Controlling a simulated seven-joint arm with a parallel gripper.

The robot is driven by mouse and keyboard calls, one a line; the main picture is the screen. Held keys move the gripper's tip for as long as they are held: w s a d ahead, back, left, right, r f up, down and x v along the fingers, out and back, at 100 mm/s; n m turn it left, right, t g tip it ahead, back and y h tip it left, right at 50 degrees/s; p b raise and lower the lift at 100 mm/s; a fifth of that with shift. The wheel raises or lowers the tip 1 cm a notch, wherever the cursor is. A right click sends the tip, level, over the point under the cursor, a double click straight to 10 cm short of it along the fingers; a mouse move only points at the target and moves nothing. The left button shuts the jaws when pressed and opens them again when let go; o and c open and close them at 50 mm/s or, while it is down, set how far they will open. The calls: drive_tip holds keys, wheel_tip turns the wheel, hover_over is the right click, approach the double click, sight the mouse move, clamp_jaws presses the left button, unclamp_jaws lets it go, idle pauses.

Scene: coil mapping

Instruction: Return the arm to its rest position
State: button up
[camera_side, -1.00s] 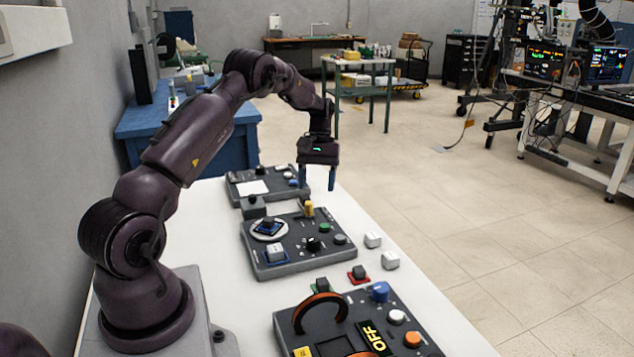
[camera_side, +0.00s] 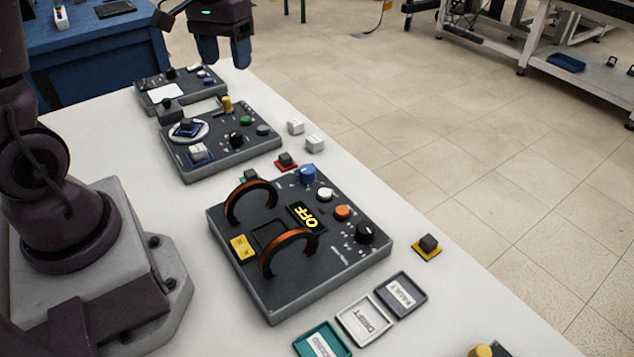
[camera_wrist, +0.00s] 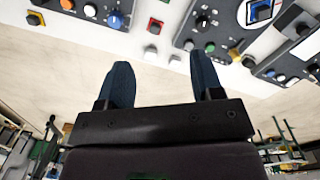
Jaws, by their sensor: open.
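My gripper (camera_side: 223,58) is at the top of the side view, raised above the far end of the white table (camera_side: 160,262). Its two blue fingers are apart with nothing between them. In the wrist view, my gripper (camera_wrist: 163,85) shows both fingers spread and empty, with floor behind them. The side view cuts off most of my upper arm.
A coil device (camera_side: 350,265) with two orange-and-black arches and an "OFF" display stands mid-table. Two more panels, a middle one (camera_side: 215,165) and a far one (camera_side: 150,80), stand behind it. Small blocks and labelled trays, including a teal one (camera_side: 322,340), lie along the right side.

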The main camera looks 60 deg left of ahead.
drive_tip(key=s+d+r+m+t, duration=0.2)
drive_tip(key=s+d+r+m, duration=0.1)
drive_tip(key=d, duration=0.4)
drive_tip(key=s+d+r+m+t, duration=0.3)
drive_tip(key=s+d+r, duration=0.1)
drive_tip(key=s+d, duration=0.3)
drive_tip(key=shift+s+r+t+y, duration=0.3)
drive_tip(key=shift+s+r, duration=0.05)
drive_tip(key=shift+s, duration=0.2)
idle(0.6)
